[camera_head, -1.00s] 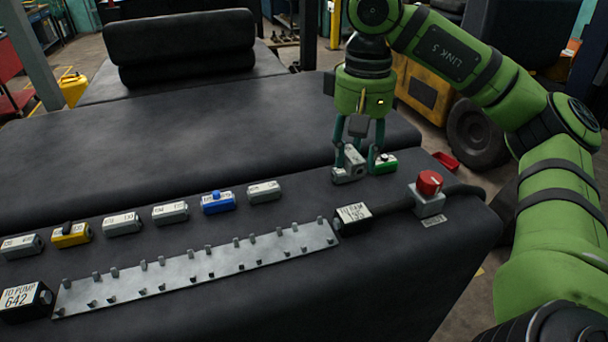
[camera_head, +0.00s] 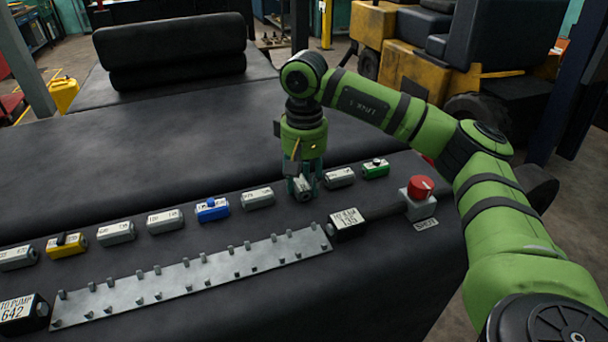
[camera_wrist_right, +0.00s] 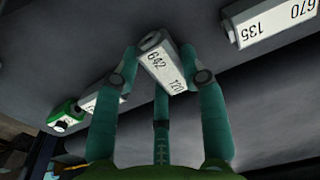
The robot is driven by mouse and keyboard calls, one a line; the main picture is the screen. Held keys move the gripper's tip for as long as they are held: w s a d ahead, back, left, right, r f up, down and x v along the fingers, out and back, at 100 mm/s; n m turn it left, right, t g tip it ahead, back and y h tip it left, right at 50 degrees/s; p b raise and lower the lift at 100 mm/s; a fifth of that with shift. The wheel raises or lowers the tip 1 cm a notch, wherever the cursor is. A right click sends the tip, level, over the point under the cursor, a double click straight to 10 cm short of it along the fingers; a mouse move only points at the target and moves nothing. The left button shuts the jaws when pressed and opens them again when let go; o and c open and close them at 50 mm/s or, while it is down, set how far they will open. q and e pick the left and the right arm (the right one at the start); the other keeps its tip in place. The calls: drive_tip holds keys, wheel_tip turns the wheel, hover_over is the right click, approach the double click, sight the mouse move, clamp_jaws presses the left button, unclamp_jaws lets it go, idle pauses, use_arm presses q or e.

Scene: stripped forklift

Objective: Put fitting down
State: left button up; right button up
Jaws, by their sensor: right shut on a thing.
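My right gripper (camera_head: 304,190) is shut on a grey block-shaped fitting (camera_head: 303,194). My left gripper is not in view.
A green fitting (camera_head: 375,169), a blue one (camera_head: 212,210), a yellow one (camera_head: 67,245) and several grey ones line the black bench (camera_head: 180,140). In front lie a pegged metal strip (camera_head: 190,278), two black labelled blocks (camera_head: 347,224) and a red button (camera_head: 420,188).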

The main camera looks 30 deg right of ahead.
sight(303, 181)
drive_tip(key=shift+f, duration=0.2)
drive_tip(key=o, duration=1.2)
drive_tip(key=shift+r, duration=0.15)
drive_tip(key=shift+r, duration=0.65)
wheel_tip(303, 181, up, 6)
drive_tip(key=shift+f+b, duration=0.25)
drive_tip(key=shift+b, duration=0.5)
wheel_tip(303, 181, up, 5)
drive_tip(key=shift+r+p, duration=0.2)
drive_tip(key=shift+p, duration=0.6)
